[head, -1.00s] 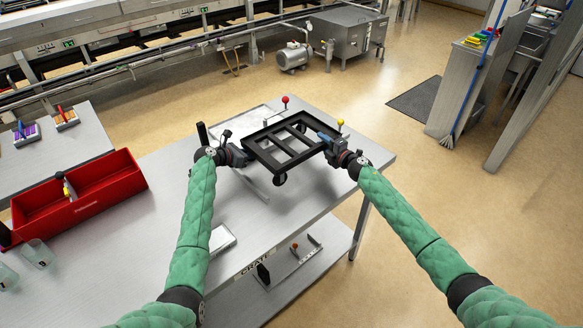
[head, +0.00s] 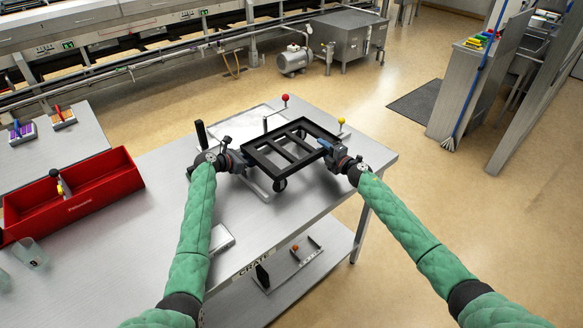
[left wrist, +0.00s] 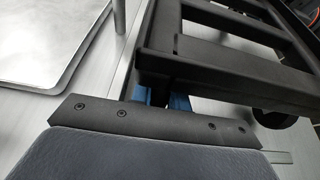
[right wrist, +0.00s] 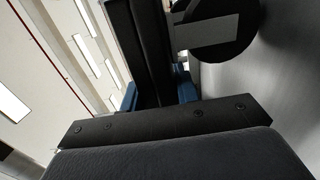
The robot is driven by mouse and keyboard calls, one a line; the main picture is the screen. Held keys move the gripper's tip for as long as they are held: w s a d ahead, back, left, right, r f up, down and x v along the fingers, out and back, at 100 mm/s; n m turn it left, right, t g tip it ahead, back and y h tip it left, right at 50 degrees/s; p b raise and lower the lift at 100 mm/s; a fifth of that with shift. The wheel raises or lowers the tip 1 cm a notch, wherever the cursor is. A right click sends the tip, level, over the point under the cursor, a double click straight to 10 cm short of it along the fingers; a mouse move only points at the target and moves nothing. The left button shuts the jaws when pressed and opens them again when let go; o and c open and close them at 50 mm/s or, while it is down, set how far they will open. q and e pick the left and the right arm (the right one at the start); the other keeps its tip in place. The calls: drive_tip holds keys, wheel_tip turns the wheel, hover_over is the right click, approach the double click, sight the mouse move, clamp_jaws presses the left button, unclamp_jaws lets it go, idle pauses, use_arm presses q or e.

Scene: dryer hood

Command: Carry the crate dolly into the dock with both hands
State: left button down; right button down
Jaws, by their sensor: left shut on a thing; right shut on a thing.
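The crate dolly (head: 290,149) is a black open frame with slats and dark casters, held in the air above the steel table (head: 232,250). My left gripper (head: 240,161) is shut on its left side; the left wrist view shows blue finger pads at the frame (left wrist: 165,98). My right gripper (head: 329,148) is shut on its right side; the right wrist view shows blue pads around the black bar (right wrist: 155,92). One caster (head: 280,184) hangs below the front edge. A pale plate (head: 238,122) lies on the table behind my left gripper. I cannot tell which part is the dock.
A red-knobbed post (head: 285,99) and a yellow-knobbed post (head: 341,122) stand near the table's far side. A black upright post (head: 202,134) is beside my left gripper. A red tray (head: 75,196) sits at the left. A lower shelf (head: 300,270) holds small items.

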use_arm(q)
drive_tip(key=c, duration=1.4)
unclamp_jaws()
drive_tip(key=shift+d, duration=0.1)
use_arm(e)
drive_tip(key=c, duration=1)
unclamp_jaws()
drive_tip(key=shift+s+a+f, duration=0.1)
drive_tip(key=shift+a, duration=0.1)
drive_tip(key=shift+c, duration=0.2)
use_arm(q)
drive_tip(key=shift+o, duration=0.2)
drive_tip(key=shift+s, duration=0.1)
use_arm(e)
drive_tip(key=shift+d, duration=0.1)
use_arm(q)
drive_tip(key=shift+s+a+r, duration=0.1)
drive_tip(key=shift+s+a, duration=0.1)
drive_tip(key=shift+a, duration=0.2)
drive_tip(key=v, duration=1.1)
use_arm(e)
drive_tip(key=shift+d, duration=0.1)
drive_tip(key=shift+s+d, duration=0.3)
drive_tip(key=v, duration=1.1)
drive_tip(key=shift+a, duration=0.1)
drive_tip(key=shift+s, duration=0.1)
